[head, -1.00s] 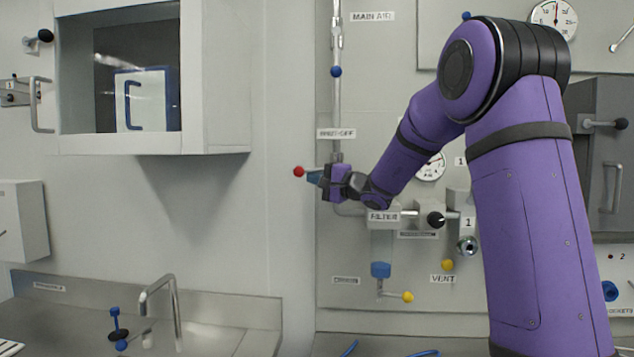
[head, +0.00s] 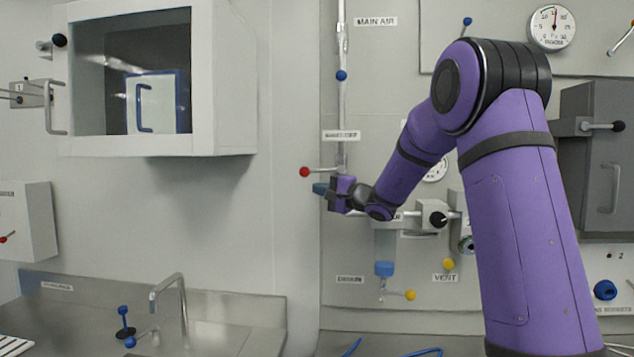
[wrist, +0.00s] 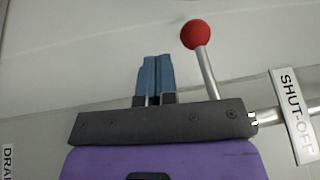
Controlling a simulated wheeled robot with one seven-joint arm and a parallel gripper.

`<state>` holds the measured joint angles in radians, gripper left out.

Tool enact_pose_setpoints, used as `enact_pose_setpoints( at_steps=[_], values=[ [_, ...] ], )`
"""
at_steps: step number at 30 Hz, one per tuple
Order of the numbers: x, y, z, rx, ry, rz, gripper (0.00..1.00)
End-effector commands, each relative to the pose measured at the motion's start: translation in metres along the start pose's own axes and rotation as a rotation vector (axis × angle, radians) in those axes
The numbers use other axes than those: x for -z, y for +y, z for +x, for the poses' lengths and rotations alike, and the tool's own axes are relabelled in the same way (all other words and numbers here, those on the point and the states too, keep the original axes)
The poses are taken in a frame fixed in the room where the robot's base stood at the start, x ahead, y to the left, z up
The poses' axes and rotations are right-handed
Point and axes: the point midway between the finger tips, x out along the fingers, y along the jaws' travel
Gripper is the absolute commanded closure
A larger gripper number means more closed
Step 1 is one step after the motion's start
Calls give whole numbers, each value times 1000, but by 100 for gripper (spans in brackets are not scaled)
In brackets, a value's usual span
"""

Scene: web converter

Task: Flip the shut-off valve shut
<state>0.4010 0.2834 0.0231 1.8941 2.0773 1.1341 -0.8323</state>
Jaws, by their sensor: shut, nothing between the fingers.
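The shut-off valve's lever has a red ball (head: 304,171) and points left, about level, from the vertical pipe in the head view. In the wrist view its red ball (wrist: 195,34) and metal rod (wrist: 208,75) stand just right of my fingers. My gripper (head: 320,188) is just below the lever in the head view, with blue fingertips pointing left. The wrist view shows the fingers (wrist: 155,72) shut together with nothing between them. They look apart from the rod. The valve body is partly hidden behind my gripper; the SHUT-OFF label (wrist: 292,115) is visible.
Below my gripper are a filter with a blue collar (head: 384,269), a yellow drain knob (head: 410,295) and a yellow vent knob (head: 448,264). A black-knobbed regulator (head: 437,219) is to the right. The wall left of the red ball is clear.

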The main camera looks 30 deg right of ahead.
Motion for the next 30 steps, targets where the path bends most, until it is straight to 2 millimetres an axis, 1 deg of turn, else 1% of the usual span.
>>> enact_pose_setpoints(
  at_steps=[1,2,15,18,21,24,30],
  values=[
    [6,9,-2,-1,1,3,100],
    [9,13,-3,-2,2,3,100],
    [5,28,-74,-1,3,0,100],
    [4,32,-86,0,2,0,100],
    [4,34,-95,-1,1,1,100],
    [3,35,-99,0,1,1,100],
    [3,35,-100,0,0,0,100]
  ],
)
